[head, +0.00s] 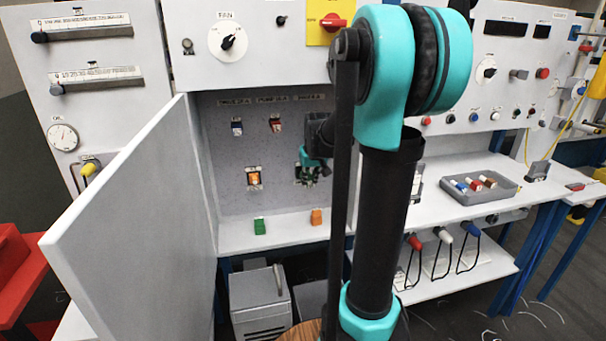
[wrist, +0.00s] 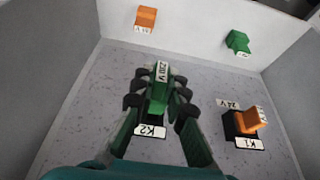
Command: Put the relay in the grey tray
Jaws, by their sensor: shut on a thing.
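My gripper (wrist: 158,92) is shut on a green relay (wrist: 161,72) marked 230 V, in front of the panel at the label K2 (wrist: 150,131). I cannot tell whether the relay is seated in its socket or clear of it. In the head view my gripper (head: 307,160) is inside the open cabinet, partly hidden by my arm, with a little of the green relay below it. The grey tray (head: 490,201) is on the bench at the right, far from my gripper, with red and blue blocks in it.
An orange relay (wrist: 245,120) is at K1, beside the held one. A loose green block (head: 259,227) and orange block (head: 316,217) stand on the cabinet floor. The open cabinet door (head: 135,235) is at the left. The cabinet's side wall (wrist: 289,75) shows near my gripper.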

